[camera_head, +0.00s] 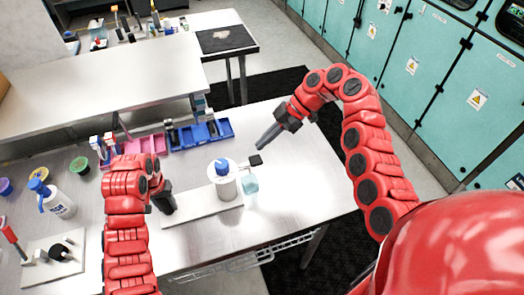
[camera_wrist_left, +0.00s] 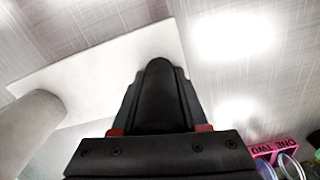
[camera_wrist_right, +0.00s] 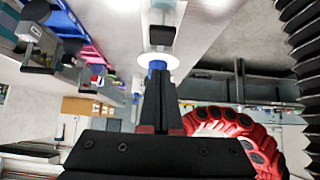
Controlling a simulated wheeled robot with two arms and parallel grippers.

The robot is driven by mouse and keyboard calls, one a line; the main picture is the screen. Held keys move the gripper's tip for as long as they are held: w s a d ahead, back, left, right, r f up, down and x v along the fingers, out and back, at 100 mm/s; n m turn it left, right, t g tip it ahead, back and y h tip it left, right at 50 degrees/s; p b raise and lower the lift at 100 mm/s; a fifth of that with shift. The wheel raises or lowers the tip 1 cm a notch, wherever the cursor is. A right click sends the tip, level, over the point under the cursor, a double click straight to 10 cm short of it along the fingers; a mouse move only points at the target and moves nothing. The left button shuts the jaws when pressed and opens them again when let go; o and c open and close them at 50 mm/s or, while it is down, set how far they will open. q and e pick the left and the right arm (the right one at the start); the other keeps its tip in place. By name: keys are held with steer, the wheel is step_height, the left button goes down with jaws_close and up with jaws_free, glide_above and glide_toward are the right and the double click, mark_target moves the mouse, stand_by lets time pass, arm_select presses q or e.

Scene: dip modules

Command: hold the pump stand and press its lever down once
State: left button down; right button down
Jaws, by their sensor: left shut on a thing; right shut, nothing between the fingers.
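The pump stand has a white base plate (camera_head: 205,214), a white cylinder (camera_head: 226,187) with a blue top (camera_head: 221,167), and a lever ending in a black pad (camera_head: 256,160). A pale blue cup (camera_head: 250,184) is below the pad. My left gripper (camera_head: 166,203) is shut on a black upright part of the stand at the plate's left end; its fingers partly hide this part in the left wrist view (camera_wrist_left: 160,75). My right gripper (camera_head: 258,146) is shut and empty, close above the pad. The pad also shows in the right wrist view (camera_wrist_right: 161,36), apart from the fingertips.
A blue tray (camera_head: 200,134) and a pink tray (camera_head: 145,143) stand behind the stand. A white bottle with a blue cap (camera_head: 53,200) and another white plate with black parts (camera_head: 52,262) are at the left. The table right of the stand (camera_head: 310,190) is clear.

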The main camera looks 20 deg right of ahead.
mark_target(253, 160)
steer(key=shift+a+f, duration=0.15)
steer(key=shift+f, duration=1)
steer(key=shift+a+f, duration=0.1)
steer(key=shift+f, duration=1)
